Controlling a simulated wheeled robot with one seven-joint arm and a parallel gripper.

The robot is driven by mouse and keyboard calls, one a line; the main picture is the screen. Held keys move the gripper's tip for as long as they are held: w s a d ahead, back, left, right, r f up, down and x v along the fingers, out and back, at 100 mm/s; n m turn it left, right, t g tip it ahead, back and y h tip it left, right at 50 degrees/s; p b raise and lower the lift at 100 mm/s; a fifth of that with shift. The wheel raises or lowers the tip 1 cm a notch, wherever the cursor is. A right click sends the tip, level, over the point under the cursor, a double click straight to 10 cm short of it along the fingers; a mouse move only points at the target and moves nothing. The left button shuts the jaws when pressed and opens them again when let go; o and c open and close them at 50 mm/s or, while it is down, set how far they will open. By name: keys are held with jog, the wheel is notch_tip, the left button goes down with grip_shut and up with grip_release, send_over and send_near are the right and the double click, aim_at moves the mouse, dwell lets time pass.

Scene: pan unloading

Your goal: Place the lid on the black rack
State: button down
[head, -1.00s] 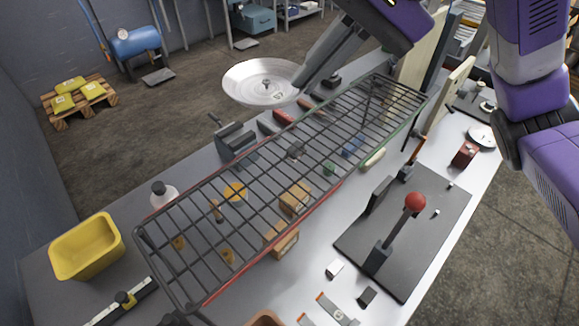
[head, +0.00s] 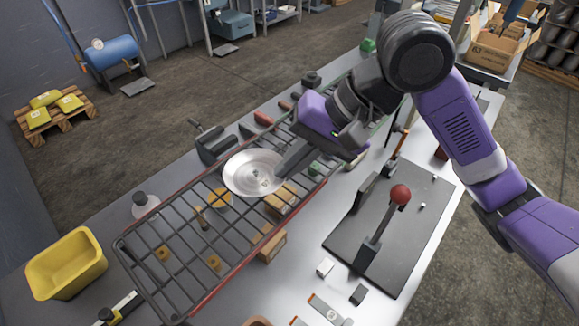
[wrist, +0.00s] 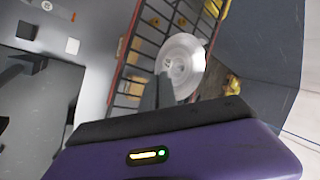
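The lid (head: 240,171) is a round, shallow silver disc with a small knob at its centre. My gripper (head: 278,178) is shut on its right edge in the head view. In the wrist view the lid (wrist: 187,55) shows just beyond my fingers (wrist: 164,88). The black rack (head: 150,262) is a long wire grid lying over the bench. The lid is over the middle of the rack and hides some of its bars. I cannot tell whether the lid touches the bars.
A yellow bin (head: 66,265) stands left of the rack. A black plate (head: 410,225) with a red-knobbed lever (head: 399,194) is on the right. The rack's near half is clear on top.

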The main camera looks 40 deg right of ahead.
jog(key=shift+f, duration=0.3)
jog(key=shift+f, duration=0.15)
jog(key=c, duration=2)
grip_release()
jog(key=shift+o, duration=0.2)
jog(key=shift+r, duration=0.2)
jog(key=v, duration=1.2)
